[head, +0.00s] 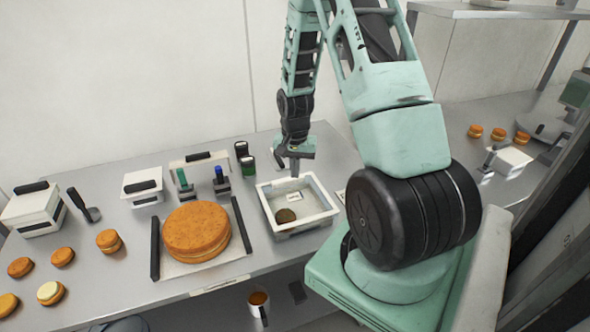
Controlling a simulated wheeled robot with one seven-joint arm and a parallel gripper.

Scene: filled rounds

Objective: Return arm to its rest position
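My arm comes in from the right and bends down from the top of the head view. My gripper (294,168) points down above the white bin (268,221), near its back edge. The gripper is small and dark here, and I cannot tell whether its fingers are open or shut. I see nothing clearly hanging from it.
A large orange-brown cake (196,231) sits on a board left of the bin. Several filled rounds (109,240), white lidded boxes (33,210), stamps (221,181) and dark jars (241,150) stand around it. A shelf (500,11) is at upper right.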

